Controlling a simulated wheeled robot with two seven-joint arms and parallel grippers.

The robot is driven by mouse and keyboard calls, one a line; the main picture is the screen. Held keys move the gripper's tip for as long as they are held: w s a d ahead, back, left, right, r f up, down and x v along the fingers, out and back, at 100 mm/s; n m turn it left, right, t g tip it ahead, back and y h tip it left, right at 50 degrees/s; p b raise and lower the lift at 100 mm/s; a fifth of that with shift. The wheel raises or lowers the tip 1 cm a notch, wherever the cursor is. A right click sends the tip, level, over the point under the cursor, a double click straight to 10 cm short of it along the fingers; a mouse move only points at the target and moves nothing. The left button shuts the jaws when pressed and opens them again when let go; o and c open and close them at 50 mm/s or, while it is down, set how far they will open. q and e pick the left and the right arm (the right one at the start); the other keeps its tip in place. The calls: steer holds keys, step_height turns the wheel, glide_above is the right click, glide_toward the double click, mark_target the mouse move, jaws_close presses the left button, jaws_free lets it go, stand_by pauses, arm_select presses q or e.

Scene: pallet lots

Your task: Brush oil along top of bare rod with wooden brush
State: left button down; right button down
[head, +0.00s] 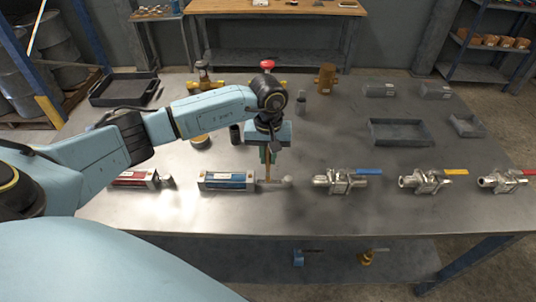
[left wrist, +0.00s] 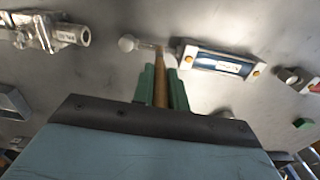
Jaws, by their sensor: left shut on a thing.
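The wooden brush (left wrist: 160,88) is upright between the green fingers of my left gripper (head: 269,155), which is shut on it. The gripper also shows in the left wrist view (left wrist: 160,92). A pneumatic cylinder with a blue label (head: 228,181) lies on the table; it also shows in the left wrist view (left wrist: 218,64). Its bare rod (left wrist: 148,46) sticks out to the right in the head view and ends in a round pale knob (head: 288,181). The brush's lower end is at the rod near the cylinder; whether it touches is unclear. My right gripper is out of view.
A red-labelled cylinder (head: 135,178) lies to the left. Valves with blue (head: 340,180), yellow (head: 425,180) and red (head: 502,180) handles stand in a row to the right. A dark tray (head: 402,133) sits behind them. The table's front strip is clear.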

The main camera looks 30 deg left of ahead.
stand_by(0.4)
arm_select(q)
steer(key=shift+d, duration=0.1)
steer(key=shift+w+d+b, duration=0.45)
steer(key=shift+d+b, duration=0.2)
steer(key=shift+b, duration=0.1)
steer(key=shift+s+a+f, duration=0.1)
steer(key=shift+s+a, duration=0.4)
steer(key=shift+a, duration=0.3)
steer(key=shift+s+a, duration=0.1)
